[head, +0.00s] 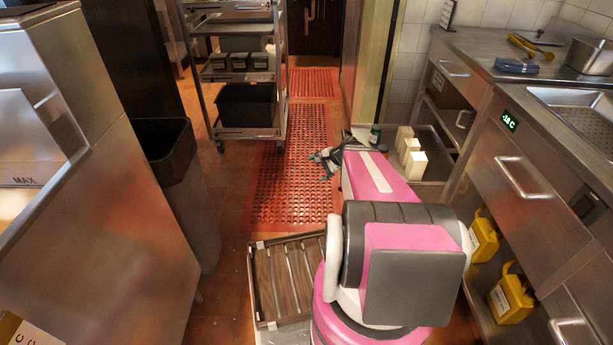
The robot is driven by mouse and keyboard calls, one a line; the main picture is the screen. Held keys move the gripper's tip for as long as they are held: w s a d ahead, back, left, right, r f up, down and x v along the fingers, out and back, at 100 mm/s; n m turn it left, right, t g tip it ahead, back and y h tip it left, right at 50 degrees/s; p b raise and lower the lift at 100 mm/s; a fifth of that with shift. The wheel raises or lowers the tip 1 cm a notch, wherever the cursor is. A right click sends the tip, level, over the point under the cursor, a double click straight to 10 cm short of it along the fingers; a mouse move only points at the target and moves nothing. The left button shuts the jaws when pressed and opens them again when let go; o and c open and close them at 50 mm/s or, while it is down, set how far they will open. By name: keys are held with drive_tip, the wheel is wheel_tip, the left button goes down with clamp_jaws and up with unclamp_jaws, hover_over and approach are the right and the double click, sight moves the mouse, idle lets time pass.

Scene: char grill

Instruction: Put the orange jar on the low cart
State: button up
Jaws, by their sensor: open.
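My gripper (326,161) is at the far end of my pink and white arm, over the red floor mat. It is small in the head view, with its jaws open, and I see nothing between them. I cannot make out an orange jar; my arm hides part of the floor and the area behind it. A low dark metal surface (437,143) right of my gripper may be the low cart; its base is hidden. Cream cartons (414,165) stand on it, and a small dark green bottle (375,134) shows near its left edge.
A wheeled rack (207,76) stands at the back left, a dark bin (165,150) at left. Steel counters line both sides. Yellow jugs (512,297) sit under the right counter. A slatted brown tray (262,287) lies low beside my arm. The red mat (290,190) is mostly clear.

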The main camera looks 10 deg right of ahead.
drive_tip(key=s+a+r+n+g+h, duration=0.4)
drive_tip(key=s+a+r+n+h, duration=0.2)
drive_tip(key=s+n, duration=0.4)
drive_tip(key=shift+a+n+h, duration=0.65)
drive_tip(key=shift+n+h, duration=0.05)
drive_tip(key=shift+h, duration=0.2)
